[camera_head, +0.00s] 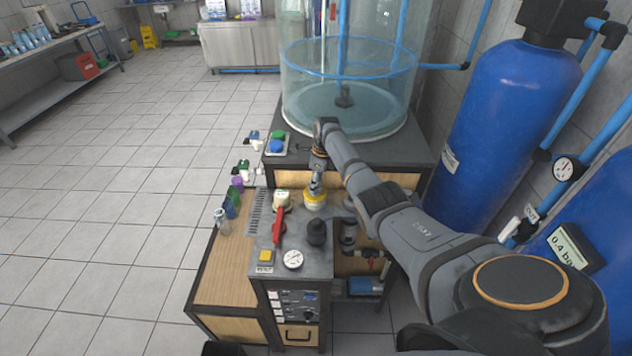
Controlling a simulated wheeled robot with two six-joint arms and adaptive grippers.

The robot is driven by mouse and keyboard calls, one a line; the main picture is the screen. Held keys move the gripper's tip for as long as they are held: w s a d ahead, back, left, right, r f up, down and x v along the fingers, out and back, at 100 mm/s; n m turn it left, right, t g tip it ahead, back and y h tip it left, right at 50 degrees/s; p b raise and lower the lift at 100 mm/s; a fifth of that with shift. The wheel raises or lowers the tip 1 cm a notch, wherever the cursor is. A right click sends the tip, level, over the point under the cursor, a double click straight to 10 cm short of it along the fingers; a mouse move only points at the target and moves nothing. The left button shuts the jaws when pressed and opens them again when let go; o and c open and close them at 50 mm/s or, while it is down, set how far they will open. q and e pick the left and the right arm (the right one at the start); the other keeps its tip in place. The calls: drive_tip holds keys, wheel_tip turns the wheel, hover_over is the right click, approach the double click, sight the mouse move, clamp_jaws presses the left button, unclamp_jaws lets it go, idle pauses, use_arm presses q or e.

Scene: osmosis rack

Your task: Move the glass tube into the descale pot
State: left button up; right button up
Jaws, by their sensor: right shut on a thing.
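My right gripper (315,188) points down over the rack's worktop. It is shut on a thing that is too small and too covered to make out. Its fingertips are right above a round yellow-topped vessel (314,200); I cannot tell whether they touch it. I cannot tell for sure whether this vessel is the descale pot. A small clear tube-like piece (221,222) stands at the left edge of the wooden side shelf. I cannot make out another small glass tube. My left gripper is not in view.
A red lever (278,226), a black knob (316,232), a gauge (293,259) and a yellow button (266,255) crowd the worktop. A large clear tank (345,100) stands behind. Blue cylinders (505,130) stand at the right. Floor at the left is clear.

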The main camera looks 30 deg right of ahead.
drive_tip(key=shift+f+b, duration=0.3)
drive_tip(key=shift+f, duration=0.25)
drive_tip(key=o, duration=0.9)
drive_tip(key=shift+r, duration=0.1)
drive_tip(key=shift+o, duration=0.2)
drive_tip(key=o, duration=0.4)
wheel_tip(320, 180, up, 8)
drive_tip(key=p, duration=0.6)
